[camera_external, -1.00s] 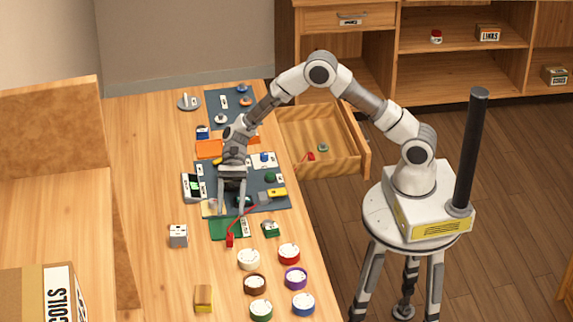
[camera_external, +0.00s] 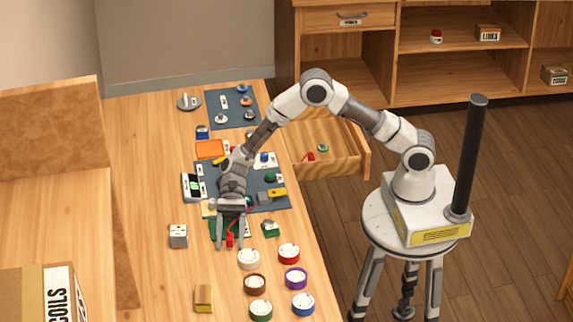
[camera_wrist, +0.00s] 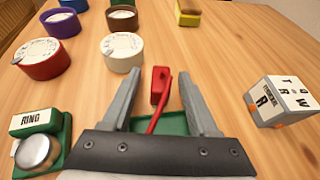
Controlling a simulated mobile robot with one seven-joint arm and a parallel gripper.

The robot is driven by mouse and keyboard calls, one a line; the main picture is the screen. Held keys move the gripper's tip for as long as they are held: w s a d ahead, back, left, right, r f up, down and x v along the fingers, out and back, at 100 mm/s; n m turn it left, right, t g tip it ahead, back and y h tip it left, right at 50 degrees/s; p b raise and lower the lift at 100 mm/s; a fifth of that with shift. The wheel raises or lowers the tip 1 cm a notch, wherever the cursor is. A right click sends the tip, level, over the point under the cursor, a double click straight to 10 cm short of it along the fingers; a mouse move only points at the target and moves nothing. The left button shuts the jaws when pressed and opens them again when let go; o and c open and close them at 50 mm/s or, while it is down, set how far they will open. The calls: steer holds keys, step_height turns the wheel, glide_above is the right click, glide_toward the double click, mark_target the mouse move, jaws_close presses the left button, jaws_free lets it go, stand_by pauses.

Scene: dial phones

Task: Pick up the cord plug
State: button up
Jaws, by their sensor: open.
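The cord plug (camera_wrist: 159,84) is a small red block with a red cord running from it. In the wrist view it lies between the two fingers of my open gripper (camera_wrist: 157,82), with space on both sides. In the external view the plug (camera_external: 230,240) shows between the fingertips of my gripper (camera_external: 230,245), at the front edge of a green mat (camera_wrist: 174,122). The fingers point down at it. I cannot tell the exact height of the fingertips over the table.
A white dial (camera_wrist: 122,51) and a red dial (camera_wrist: 43,58) stand close by, with more dials beyond. A green RING button box (camera_wrist: 40,140) is left in the wrist view. A white lettered cube (camera_wrist: 279,100) is right. The wood between is clear.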

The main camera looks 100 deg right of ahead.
jaws_close()
steer(key=shift+r, duration=0.15)
